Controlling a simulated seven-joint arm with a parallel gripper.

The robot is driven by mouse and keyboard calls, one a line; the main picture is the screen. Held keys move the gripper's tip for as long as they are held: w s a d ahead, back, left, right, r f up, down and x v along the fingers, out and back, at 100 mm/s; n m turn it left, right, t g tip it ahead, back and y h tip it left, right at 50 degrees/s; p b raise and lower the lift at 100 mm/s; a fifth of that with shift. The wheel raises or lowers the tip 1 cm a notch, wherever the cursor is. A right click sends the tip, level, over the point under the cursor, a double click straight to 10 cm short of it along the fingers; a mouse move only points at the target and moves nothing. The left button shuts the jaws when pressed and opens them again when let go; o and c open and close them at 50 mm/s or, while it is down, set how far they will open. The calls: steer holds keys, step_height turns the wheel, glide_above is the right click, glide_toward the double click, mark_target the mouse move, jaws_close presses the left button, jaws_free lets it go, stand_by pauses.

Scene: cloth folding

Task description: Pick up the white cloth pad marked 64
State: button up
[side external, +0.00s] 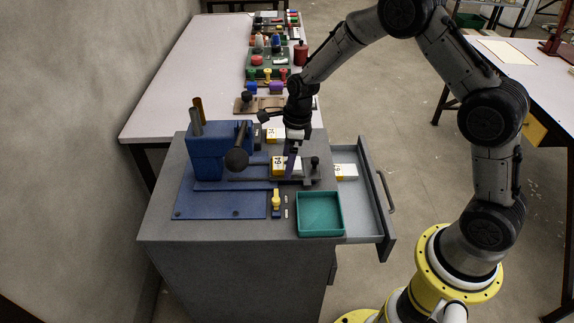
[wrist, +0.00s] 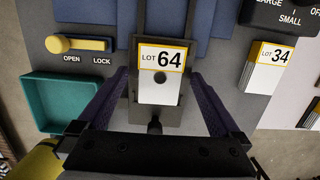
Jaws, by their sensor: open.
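In the side view the pad (side external: 278,166) sits on the cabinet top, partly hidden by my gripper. My gripper (wrist: 158,76) is open. Its two purple fingers stand on either side of the pad, with a visible gap at each side in the wrist view. Their height over the cabinet top is hard to tell. In the side view my gripper (side external: 292,160) points down at the fixture.
A similar LOT 34 pad (wrist: 268,76) lies beside the fixture. A teal tray (side external: 320,213) and a yellow OPEN/LOCK lever (wrist: 80,43) are at the front. A blue press with a dark knob (side external: 236,159) stands left. An open drawer (side external: 366,205) holds another white pad (side external: 346,171).

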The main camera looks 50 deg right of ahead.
steer(key=c, duration=1.4)
steer(key=shift+r, duration=0.1)
